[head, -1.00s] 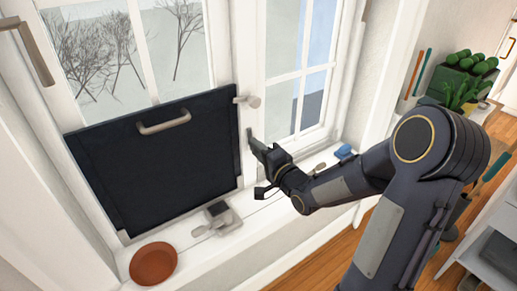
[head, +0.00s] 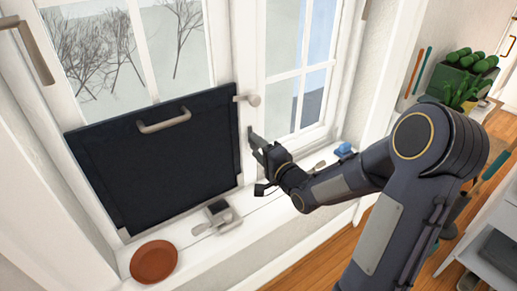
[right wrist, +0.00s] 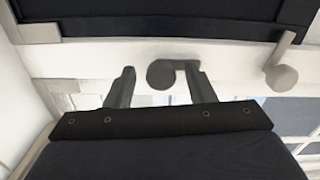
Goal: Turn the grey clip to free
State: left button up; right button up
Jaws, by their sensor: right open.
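My right gripper (head: 256,140) is open beside the right edge of the dark panel (head: 160,160) in the head view. In the right wrist view, a grey clip (right wrist: 162,73) with a round knob shows between the two fingertips (right wrist: 160,85). Its bar runs to the right and passes partly behind the right finger. I cannot tell whether a finger touches it. The gripper hides this clip in the head view. A second, similar clip (head: 249,100) sits at the panel's upper right corner; it also shows at the right of the wrist view (right wrist: 283,75). My left gripper is not in view.
A grey fitting with a lever (head: 219,214) stands on the sill below the panel. A brown dish (head: 154,262) and a blue item (head: 344,150) also lie there. The panel has a handle (head: 164,122). Window panes lie right of the gripper.

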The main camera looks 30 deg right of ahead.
jog(key=shift+s, duration=0.1)
jog(key=s, duration=0.7)
jog(key=shift+s+d+p, duration=0.3)
jog(key=shift+p, duration=0.15)
jog(key=s+a+n+g+y, duration=0.1)
jog(key=s+a+n+g, duration=0.35)
jog(key=s, duration=0.25)
jog(key=s+a+f+n+g, duration=0.1)
jog(key=s+a+n+g, duration=0.35)
jog(key=s, duration=0.25)
jog(key=s+a+n+g+y, duration=0.1)
jog(key=s+a+n+g, duration=0.2)
jog(key=s+n, duration=0.3)
notch_tip(320, 180, up, 22)
jog(key=p, duration=2.2)
jog(key=shift+s+m, duration=0.4)
jog(key=shift+s, duration=0.05)
